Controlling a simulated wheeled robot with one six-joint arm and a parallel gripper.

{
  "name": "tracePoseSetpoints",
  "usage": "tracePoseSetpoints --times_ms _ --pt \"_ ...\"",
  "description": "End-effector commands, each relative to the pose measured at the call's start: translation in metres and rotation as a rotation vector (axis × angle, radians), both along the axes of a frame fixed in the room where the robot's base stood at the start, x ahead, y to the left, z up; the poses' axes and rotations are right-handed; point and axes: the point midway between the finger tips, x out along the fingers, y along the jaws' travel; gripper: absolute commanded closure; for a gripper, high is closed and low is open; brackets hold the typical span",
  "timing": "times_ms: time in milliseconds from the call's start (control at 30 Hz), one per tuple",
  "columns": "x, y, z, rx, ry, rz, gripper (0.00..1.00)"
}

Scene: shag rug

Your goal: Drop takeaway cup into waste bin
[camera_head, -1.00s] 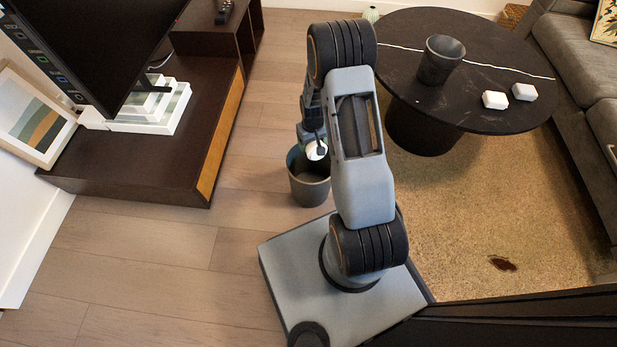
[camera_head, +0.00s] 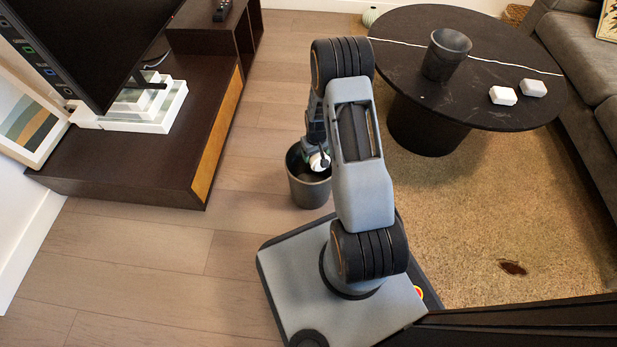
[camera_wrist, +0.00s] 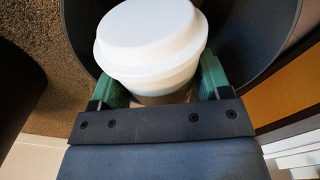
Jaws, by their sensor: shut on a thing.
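The takeaway cup (camera_wrist: 152,48) is white with a white lid and sits between the green fingers of my gripper (camera_wrist: 160,82) in the wrist view. In the head view the cup (camera_head: 319,161) shows as a small white shape at my gripper (camera_head: 316,152), partly hidden by my arm. My gripper is shut on it. The waste bin (camera_head: 309,193) is a dark grey open bucket on the wood floor. The cup is over the bin's opening, and the bin's rim (camera_wrist: 282,30) curves around behind it in the wrist view. The cup's exact height against the rim is hard to tell.
A round black table (camera_head: 490,108) at upper right holds a dark pot (camera_head: 445,55) and two small white blocks (camera_head: 503,96). A low dark TV bench (camera_head: 150,160) stands left of the bin. Bare floor (camera_head: 150,250) lies at lower left.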

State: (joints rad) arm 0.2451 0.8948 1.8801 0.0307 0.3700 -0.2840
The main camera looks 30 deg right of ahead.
Motion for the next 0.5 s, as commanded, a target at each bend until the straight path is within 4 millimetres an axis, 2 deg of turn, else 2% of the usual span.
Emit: tracePoseSetpoints --times_ms 167,200,500 --pt "0.0000 -0.0002 0.0006 0.000 0.000 0.000 0.52" --pt "0.0000 -0.0003 0.0006 0.000 0.000 -0.001 0.26" --pt "0.0000 -0.0003 0.0006 0.000 0.000 -0.001 0.00"
